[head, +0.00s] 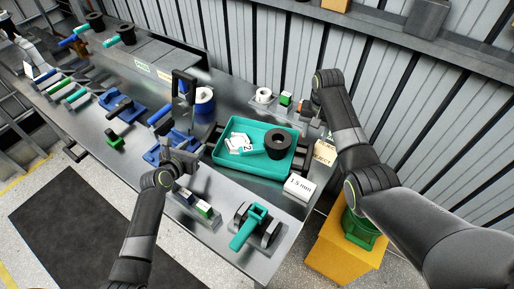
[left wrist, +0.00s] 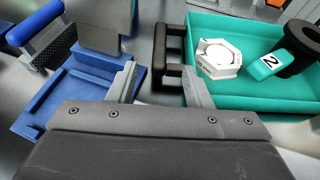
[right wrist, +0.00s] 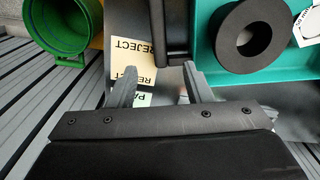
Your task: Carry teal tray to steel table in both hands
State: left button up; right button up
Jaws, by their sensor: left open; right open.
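The teal tray (head: 264,173) sits on the steel table (head: 236,190). It holds a black flanged ring (head: 279,143), a white octagonal part (left wrist: 216,58) and a teal piece labelled 2 (left wrist: 267,64). A dark handle (left wrist: 171,50) is on its left end and another (right wrist: 176,30) on its right end. My right gripper (head: 318,122) is open by the right end. In the right wrist view the handle lies just beyond its fingertips, towards the right finger.
Blue fixtures (head: 165,148) stand left of the tray. A teal clamp-like part (head: 250,228) and a white 1.5 mm block (head: 299,187) are in front. A REJECT label (head: 324,152) lies right. A green container (head: 360,228) sits on a yellow stand (head: 335,250).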

aim_at(208, 132)
pick_arm(q)
jog(key=shift+x, duration=5)
pick_arm(e)
jog(key=shift+f, duration=5)
pick_arm(q)
jog(key=shift+f, duration=0.1)
jog(key=shift+c, duration=0.3)
pick_arm(e)
jog(key=shift+c, duration=0.3)
pick_arm(q)
grip_shut()
pick_arm(e)
grip_shut()
jog(key=shift+w, duration=0.1)
